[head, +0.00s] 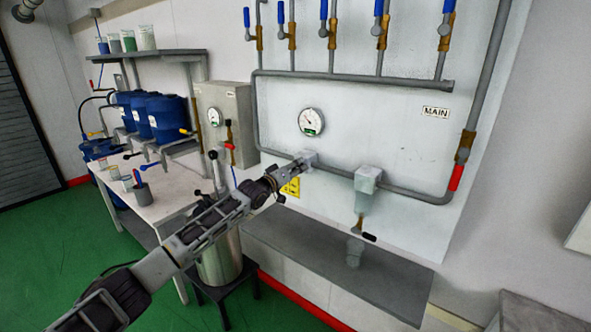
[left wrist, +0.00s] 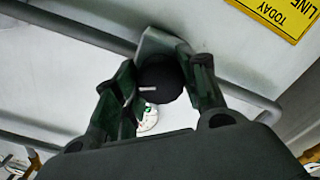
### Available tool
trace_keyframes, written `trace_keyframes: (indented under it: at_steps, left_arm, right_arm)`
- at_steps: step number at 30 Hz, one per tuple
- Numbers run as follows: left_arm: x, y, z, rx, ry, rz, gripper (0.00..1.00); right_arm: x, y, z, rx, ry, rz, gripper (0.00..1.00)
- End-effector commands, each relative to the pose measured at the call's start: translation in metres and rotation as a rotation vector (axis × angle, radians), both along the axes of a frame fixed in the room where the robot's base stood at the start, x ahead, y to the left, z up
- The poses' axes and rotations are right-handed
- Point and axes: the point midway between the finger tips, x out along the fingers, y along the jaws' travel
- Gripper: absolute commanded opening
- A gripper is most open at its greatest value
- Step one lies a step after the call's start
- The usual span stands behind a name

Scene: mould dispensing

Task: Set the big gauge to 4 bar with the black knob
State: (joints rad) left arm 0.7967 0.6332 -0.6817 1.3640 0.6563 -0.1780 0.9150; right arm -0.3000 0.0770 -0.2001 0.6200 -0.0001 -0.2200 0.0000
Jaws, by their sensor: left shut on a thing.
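The big gauge (head: 311,121) is a round white dial with a green patch, on the white wall panel above the grey pipe. Its needle is too small to read. The black knob (left wrist: 160,82) shows in the left wrist view with a white mark on its face, in front of a grey regulator body (left wrist: 158,43). The regulator body also shows in the head view (head: 310,158), just below the gauge. My left gripper (head: 302,164) reaches it from the lower left. In the left wrist view its fingers (left wrist: 163,80) are shut on the knob, one on either side. My right gripper is out of view.
Grey pipes with blue-handled valves (head: 379,20) run above. A red-handled valve (head: 456,176) is at the right, and a clear-grey filter (head: 367,180) hangs right of the gripper. A grey shelf (head: 330,262) juts out below. A steel pot (head: 220,262) stands under my left arm.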

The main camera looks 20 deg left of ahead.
Motion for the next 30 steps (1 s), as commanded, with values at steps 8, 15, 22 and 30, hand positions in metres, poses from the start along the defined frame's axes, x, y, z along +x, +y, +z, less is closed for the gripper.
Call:
trace_keyframes:
  at_steps: [8, 15, 22, 30]
  left_arm:
    - [0.0, 0.001, 0.0, 0.057, -0.019, 0.0, 0.18]
    - [0.0, 0.0, 0.0, 0.187, -0.065, 0.0, 0.18]
    - [0.0, 0.0, 0.0, 0.355, -0.127, 0.0, 0.18]
    - [0.0, 0.0, -0.001, 0.528, -0.188, 0.0, 0.18]
  right_arm:
    - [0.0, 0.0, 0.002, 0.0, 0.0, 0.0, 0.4]
    - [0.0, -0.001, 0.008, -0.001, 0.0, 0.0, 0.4]
    - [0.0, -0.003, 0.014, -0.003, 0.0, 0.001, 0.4]
    - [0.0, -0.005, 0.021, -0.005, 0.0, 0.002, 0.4]
